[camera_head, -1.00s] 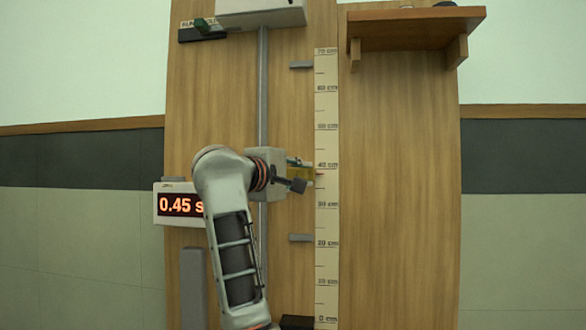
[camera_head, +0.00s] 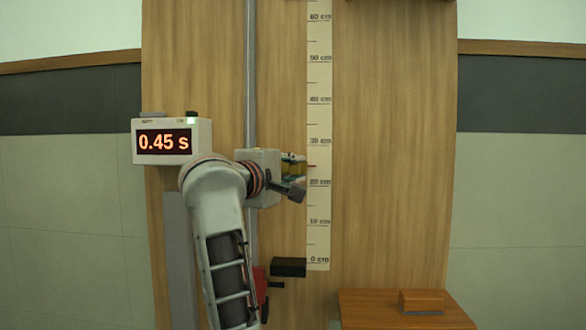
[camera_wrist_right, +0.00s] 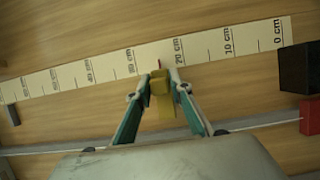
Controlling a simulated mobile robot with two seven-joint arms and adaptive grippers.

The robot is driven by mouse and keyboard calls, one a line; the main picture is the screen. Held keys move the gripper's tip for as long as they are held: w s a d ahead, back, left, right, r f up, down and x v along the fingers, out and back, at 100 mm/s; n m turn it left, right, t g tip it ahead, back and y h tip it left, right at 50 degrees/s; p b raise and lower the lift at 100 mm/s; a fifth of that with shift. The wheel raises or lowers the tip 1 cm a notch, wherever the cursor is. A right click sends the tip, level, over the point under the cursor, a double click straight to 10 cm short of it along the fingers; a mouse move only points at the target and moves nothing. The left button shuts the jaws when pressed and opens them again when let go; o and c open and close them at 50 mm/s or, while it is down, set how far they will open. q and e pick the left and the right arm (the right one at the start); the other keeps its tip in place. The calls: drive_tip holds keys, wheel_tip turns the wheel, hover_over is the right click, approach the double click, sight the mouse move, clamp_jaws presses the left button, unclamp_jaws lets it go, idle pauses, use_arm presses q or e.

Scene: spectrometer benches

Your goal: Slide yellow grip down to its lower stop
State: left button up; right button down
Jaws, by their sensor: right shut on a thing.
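The yellow grip (camera_head: 289,169) sits beside the vertical scale (camera_head: 318,120), partly hidden by my right gripper. In the right wrist view the yellow grip (camera_wrist_right: 161,88) is between the two green fingers of my right gripper (camera_wrist_right: 159,84), which is shut on it. A thin red pointer (camera_wrist_right: 158,63) lies against the scale a little above the 20 cm mark. My left gripper is not in view.
A dark block (camera_head: 288,267) stands by the 0 cm end, with a red part (camera_head: 260,285) to its left. A grey rail (camera_head: 250,80) runs vertically. A display (camera_head: 172,141) reads 0.45 s. A wooden shelf (camera_head: 370,312) bears a small wooden block (camera_head: 421,302).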

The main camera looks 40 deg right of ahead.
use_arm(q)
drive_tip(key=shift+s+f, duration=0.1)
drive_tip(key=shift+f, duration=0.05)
use_arm(e)
drive_tip(key=shift+w+f, duration=0.15)
drive_tip(key=shift+f, duration=0.3)
drive_tip(key=c, duration=1.9)
unclamp_jaws()
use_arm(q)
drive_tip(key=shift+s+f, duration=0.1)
use_arm(e)
drive_tip(key=shift+r, duration=0.1)
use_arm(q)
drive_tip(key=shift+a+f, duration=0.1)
use_arm(e)
drive_tip(key=shift+r, duration=0.1)
drive_tip(key=v, duration=1.2)
